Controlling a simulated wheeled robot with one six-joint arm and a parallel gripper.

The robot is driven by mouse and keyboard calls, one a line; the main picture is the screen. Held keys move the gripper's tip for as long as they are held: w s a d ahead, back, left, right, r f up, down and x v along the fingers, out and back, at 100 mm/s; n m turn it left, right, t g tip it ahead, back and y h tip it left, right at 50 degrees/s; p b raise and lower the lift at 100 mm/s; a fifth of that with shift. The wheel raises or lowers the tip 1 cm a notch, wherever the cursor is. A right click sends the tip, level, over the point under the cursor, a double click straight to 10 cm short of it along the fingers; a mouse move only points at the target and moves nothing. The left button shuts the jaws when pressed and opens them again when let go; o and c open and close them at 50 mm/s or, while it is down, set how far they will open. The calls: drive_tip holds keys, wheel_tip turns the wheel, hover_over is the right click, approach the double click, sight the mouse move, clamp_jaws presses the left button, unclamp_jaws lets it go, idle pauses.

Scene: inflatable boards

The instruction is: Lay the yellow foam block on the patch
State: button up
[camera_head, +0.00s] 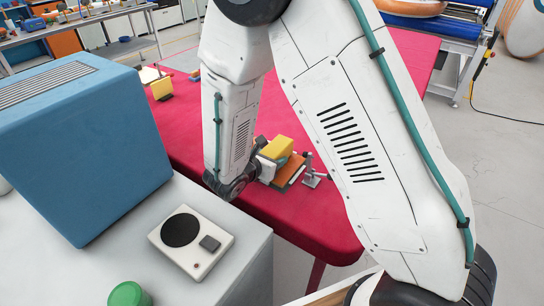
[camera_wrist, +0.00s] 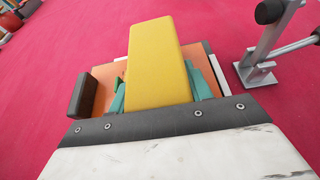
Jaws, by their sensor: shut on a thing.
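My gripper (camera_head: 272,162) is low over the red table, largely hidden behind my own arm links in the head view. Its teal fingers are shut on the yellow foam block (camera_wrist: 155,60), which lies between them and points away from the wrist. The block also shows in the head view (camera_head: 278,147). Behind and below it in the wrist view is a flat orange-brown piece (camera_wrist: 104,76) with a pale edge, perhaps the patch or its board. The block covers its middle. I cannot tell whether block and piece touch.
A metal clamp (camera_wrist: 258,70) stands close on the right of the orange piece. A dark brown block (camera_wrist: 82,95) is at its left. The red table (camera_head: 190,140) has free room around. A blue box (camera_head: 85,150) and a white device (camera_head: 192,242) are on the near grey counter.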

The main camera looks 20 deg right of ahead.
drive_tip(key=shift+f, duration=0.1)
drive_tip(key=o, duration=0.9)
drive_tip(key=shift+o, duration=0.2)
